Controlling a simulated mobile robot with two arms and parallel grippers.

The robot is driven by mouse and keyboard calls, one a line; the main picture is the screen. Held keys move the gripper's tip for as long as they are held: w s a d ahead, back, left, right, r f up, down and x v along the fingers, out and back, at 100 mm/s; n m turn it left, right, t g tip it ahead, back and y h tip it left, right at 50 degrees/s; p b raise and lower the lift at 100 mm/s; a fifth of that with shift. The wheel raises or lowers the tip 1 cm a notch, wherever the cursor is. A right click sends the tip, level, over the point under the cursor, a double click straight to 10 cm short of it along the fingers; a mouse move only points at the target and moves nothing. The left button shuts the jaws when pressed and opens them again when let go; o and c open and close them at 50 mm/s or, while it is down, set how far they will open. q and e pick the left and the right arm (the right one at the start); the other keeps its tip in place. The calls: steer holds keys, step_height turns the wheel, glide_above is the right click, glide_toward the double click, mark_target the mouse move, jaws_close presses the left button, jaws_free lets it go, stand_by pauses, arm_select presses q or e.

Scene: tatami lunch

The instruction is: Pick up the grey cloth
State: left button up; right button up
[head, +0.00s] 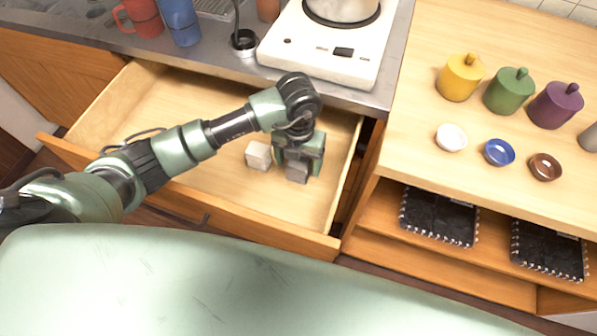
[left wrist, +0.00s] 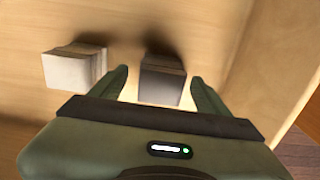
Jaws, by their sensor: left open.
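The grey cloth (head: 297,171) is a small folded block in the open drawer (head: 200,110). In the left wrist view the grey cloth (left wrist: 161,80) lies between the two fingers of my left gripper (left wrist: 160,85), with a gap visible at each side. My left gripper (head: 299,165) is open and points down into the drawer, over the grey cloth. A white folded cloth (head: 258,155) lies just left of it, outside the fingers; it also shows in the left wrist view (left wrist: 73,68). My right gripper is not in view.
The drawer front (head: 190,200) and right wall border the arm. A white stove (head: 325,50) with a pot stands on the counter behind. On the right, a wooden top (head: 420,180) holds lidded jars (head: 459,78) and small bowls (head: 499,152). Black notebook-like items (head: 440,216) lie on the shelf below.

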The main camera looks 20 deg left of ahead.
arm_select(q)
steer(key=shift+r, duration=0.15)
steer(key=c, duration=1.4)
steer(key=shift+r, duration=0.1)
steer(key=shift+c, duration=0.2)
step_height(320, 180, up, 20)
steer(key=p, duration=0.1)
